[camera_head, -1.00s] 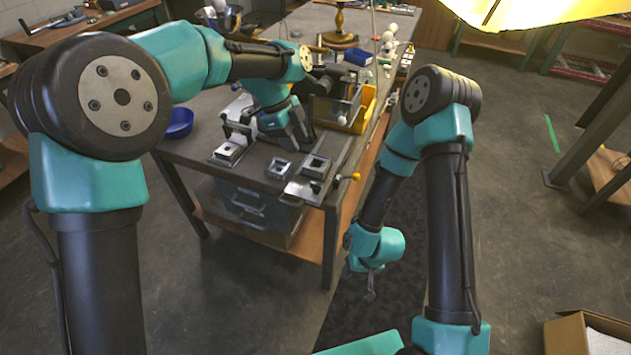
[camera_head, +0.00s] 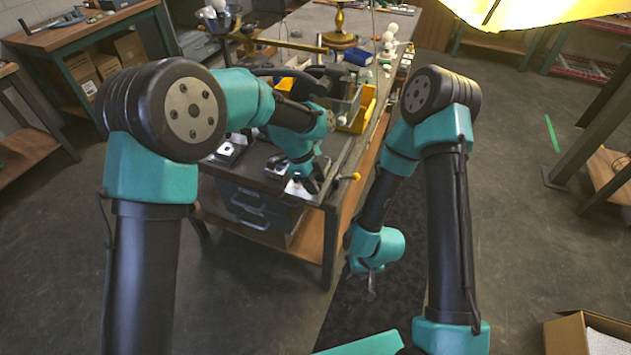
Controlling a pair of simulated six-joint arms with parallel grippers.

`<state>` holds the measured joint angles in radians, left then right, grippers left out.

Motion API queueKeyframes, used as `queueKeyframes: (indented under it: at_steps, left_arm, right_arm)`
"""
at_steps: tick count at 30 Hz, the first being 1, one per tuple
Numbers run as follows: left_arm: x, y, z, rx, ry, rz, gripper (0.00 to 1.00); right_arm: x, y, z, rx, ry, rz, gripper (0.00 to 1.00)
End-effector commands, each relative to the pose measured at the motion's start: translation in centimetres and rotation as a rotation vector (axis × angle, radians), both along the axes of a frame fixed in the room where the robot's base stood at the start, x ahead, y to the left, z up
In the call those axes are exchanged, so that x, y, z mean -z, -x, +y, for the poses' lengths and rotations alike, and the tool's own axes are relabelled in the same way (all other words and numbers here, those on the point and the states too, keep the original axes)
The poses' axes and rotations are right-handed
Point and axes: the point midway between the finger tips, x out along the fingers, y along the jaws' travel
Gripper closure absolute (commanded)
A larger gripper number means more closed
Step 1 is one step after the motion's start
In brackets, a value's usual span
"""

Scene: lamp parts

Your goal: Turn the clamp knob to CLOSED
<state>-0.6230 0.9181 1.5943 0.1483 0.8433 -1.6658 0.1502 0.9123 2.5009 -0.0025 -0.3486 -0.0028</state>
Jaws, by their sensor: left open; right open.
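A clamp fixture, a pale metal plate (camera_head: 296,190), lies at the near right corner of the workbench. A small handle with a yellow-orange tip (camera_head: 351,177) sticks out over the bench edge beside it; I take this for the clamp knob, but its marking is too small to read. My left gripper (camera_head: 311,187) points down over the fixture, just left of the handle, and hides much of the plate. It is open, and I see nothing held. My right gripper (camera_head: 371,290) hangs open and empty below bench height, in front of the bench's right side.
A small metal block (camera_head: 276,165) sits left of the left gripper. A yellow bin (camera_head: 362,110) and a grey bin (camera_head: 345,105) stand behind it. A brass lamp stand (camera_head: 340,30) is farther back.

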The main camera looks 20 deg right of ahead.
Motion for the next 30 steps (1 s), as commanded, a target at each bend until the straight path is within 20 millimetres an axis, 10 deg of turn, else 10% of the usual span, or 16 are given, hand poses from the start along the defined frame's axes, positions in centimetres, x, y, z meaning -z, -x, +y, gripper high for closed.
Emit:
queueKeyframes:
  at_steps: [8, 21, 30]
  left_arm:
    - [0.07, 0.02, -0.04, 0.000, 0.000, 0.000, 0.60]
    - [0.09, 0.03, -0.04, 0.000, 0.000, 0.000, 1.00]
    - [0.17, 0.09, -0.02, -0.011, -0.001, 0.002, 1.00]
  right_arm:
    - [0.00, 0.00, 0.00, 0.000, 0.000, 0.000, 0.57]
    - [0.00, 0.00, 0.00, 0.000, 0.000, 0.000, 0.57]
    - [0.00, 0.00, 0.00, 0.000, 0.000, 0.000, 0.57]
